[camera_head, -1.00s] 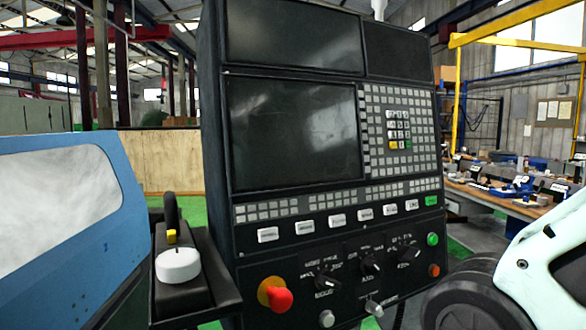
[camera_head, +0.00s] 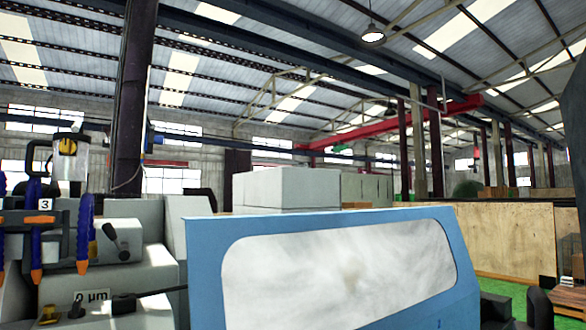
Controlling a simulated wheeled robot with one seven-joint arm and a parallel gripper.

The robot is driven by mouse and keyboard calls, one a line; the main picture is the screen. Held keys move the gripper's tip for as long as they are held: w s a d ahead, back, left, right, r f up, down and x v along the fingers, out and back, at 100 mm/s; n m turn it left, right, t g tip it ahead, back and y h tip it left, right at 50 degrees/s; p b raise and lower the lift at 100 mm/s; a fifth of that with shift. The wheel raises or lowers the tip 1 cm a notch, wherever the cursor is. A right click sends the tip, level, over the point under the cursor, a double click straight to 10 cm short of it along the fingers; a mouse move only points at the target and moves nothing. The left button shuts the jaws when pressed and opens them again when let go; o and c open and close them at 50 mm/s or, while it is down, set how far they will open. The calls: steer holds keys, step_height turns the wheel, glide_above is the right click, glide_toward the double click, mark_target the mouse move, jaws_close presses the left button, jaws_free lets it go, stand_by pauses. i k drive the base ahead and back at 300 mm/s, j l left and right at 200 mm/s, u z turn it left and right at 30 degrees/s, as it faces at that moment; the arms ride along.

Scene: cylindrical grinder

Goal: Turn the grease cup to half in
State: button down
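I cannot make out a grease cup for certain in the head view. A clear canister with a yellow mark (camera_head: 68,158) stands at the far left, on top of the machine; I cannot tell whether it is the grease cup. Below it is the grey machine body (camera_head: 150,262) with a "3" label, a "0 µm" label, a dark lever and blue hoses with orange tips (camera_head: 85,232). My gripper is not in view.
The machine's blue guard (camera_head: 455,262) with a cloudy window (camera_head: 335,268) fills the lower middle. Pale blocks (camera_head: 285,190) stand behind it. A wooden partition (camera_head: 505,240) and green floor (camera_head: 505,290) are at the right. A dark column (camera_head: 130,110) rises at the left.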

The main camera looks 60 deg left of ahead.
mark_target(67, 146)
steer(key=u, duration=3.05)
